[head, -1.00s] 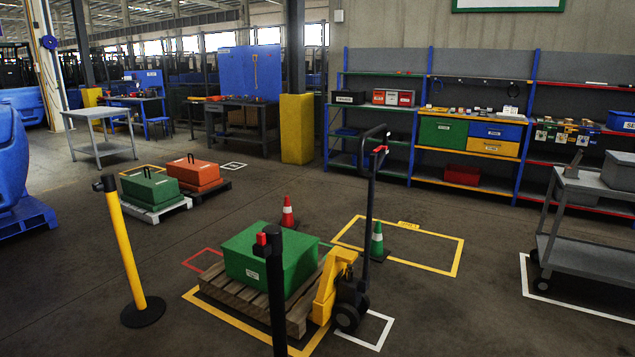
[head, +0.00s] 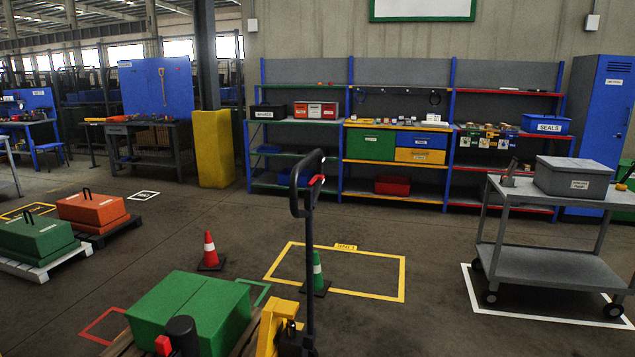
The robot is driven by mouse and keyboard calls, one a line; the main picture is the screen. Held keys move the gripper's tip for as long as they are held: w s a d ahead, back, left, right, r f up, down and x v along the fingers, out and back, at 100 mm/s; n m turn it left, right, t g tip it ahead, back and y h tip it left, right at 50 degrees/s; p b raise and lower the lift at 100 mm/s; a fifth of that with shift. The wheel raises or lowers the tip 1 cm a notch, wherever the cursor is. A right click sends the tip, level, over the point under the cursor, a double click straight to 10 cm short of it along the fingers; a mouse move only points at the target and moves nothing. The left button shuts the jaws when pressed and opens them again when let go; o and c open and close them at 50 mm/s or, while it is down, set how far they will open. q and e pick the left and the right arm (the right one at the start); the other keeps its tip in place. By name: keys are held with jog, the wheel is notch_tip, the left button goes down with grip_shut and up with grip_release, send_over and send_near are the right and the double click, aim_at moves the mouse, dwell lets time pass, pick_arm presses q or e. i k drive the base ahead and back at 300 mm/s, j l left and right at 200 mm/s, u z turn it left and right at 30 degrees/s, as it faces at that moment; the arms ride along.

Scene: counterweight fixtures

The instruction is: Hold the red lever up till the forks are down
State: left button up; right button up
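The red lever (head: 317,180) is small and sits at the top of the pallet jack's black handle (head: 309,240), which stands upright in the lower middle of the head view. The jack's yellow body (head: 273,325) is at the bottom, beside a wooden pallet (head: 122,345) that carries a green box (head: 190,305). The forks are hidden by the pallet and the frame edge, so their height cannot be told.
A red cone (head: 209,250) and a green cone (head: 317,273) stand behind the jack. A grey cart (head: 550,262) stands at right. Floor between jack and cart is clear.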

aim_at(316, 177)
jog(key=i+l+u, duration=0.1)
jog(key=i+l, duration=0.25)
jog(key=i+l+u, duration=0.1)
jog(key=i+l, duration=0.25)
jog(key=i, duration=0.15)
jog(key=i+l+u, duration=0.1)
jog(key=i+l, duration=0.3)
jog(key=i+l+u, duration=0.1)
jog(key=i+l, duration=0.3)
jog(key=i+l+u, duration=0.15)
jog(key=i+l, duration=0.2)
jog(key=i+l+u, duration=0.1)
jog(key=i+l, duration=0.25)
jog(key=l, duration=0.25)
jog(key=i+l+u, duration=0.1)
jog(key=i+l, duration=0.2)
jog(key=l, duration=0.2)
jog(key=i+l+u, duration=0.1)
jog(key=i+l, duration=0.2)
jog(key=l, duration=0.25)
